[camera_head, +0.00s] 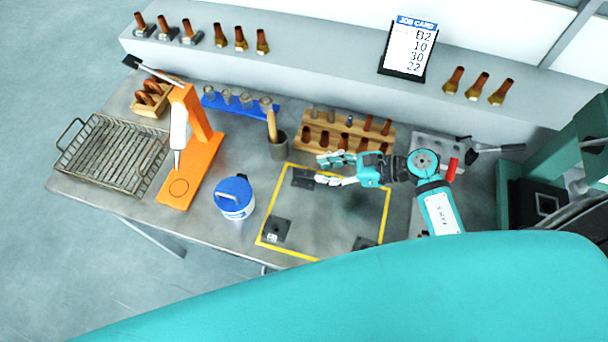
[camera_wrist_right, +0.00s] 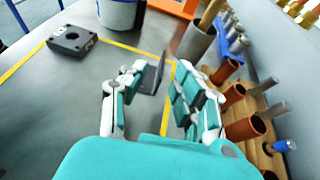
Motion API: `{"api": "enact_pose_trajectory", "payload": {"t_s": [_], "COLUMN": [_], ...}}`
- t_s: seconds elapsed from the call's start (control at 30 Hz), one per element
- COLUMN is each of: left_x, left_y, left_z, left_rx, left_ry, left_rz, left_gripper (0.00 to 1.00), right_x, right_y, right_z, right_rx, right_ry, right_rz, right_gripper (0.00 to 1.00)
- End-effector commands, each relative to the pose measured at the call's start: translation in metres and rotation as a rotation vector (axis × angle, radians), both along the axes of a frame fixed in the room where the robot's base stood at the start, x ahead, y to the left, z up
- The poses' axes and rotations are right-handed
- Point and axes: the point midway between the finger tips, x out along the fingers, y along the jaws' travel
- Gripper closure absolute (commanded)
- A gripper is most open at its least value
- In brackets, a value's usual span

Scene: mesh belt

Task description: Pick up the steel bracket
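The steel bracket (camera_head: 303,178) is a dark grey angled piece at the far left corner of the yellow-outlined square on the table. In the right wrist view the bracket (camera_wrist_right: 154,76) shows an upright plate and a flat part, beyond and between the fingertips. My right gripper (camera_head: 320,169) is open, its fingers pointing left toward the bracket. In the right wrist view the gripper (camera_wrist_right: 161,70) has its fingers spread with nothing clearly held; contact with the bracket cannot be told. My left gripper is not in view.
Dark blocks sit at the square's near left (camera_head: 275,230) and near right (camera_head: 363,243). A wooden rack (camera_head: 345,131) of cylinders and a cup (camera_head: 279,149) with a wooden handle stand just behind. A blue-lidded tub (camera_head: 234,198) is left. The square's middle is clear.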

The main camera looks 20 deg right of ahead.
Motion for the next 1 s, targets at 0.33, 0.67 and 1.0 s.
{"api": "enact_pose_trajectory", "payload": {"t_s": [0.33,0.67,1.0], "left_x": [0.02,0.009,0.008], "left_y": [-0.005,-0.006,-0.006], "left_z": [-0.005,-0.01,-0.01], "left_rx": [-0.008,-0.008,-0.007], "left_ry": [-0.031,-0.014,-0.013], "left_rz": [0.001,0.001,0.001], "left_gripper": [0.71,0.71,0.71], "right_x": [0.018,0.034,0.033], "right_y": [0.024,0.047,0.047], "right_z": [-0.016,-0.03,-0.03], "right_rx": [0.005,0.0,-0.001], "right_ry": [0.0,0.002,0.002], "right_rz": [-0.001,-0.001,0.0], "right_gripper": [0.69,0.69,0.9]}}
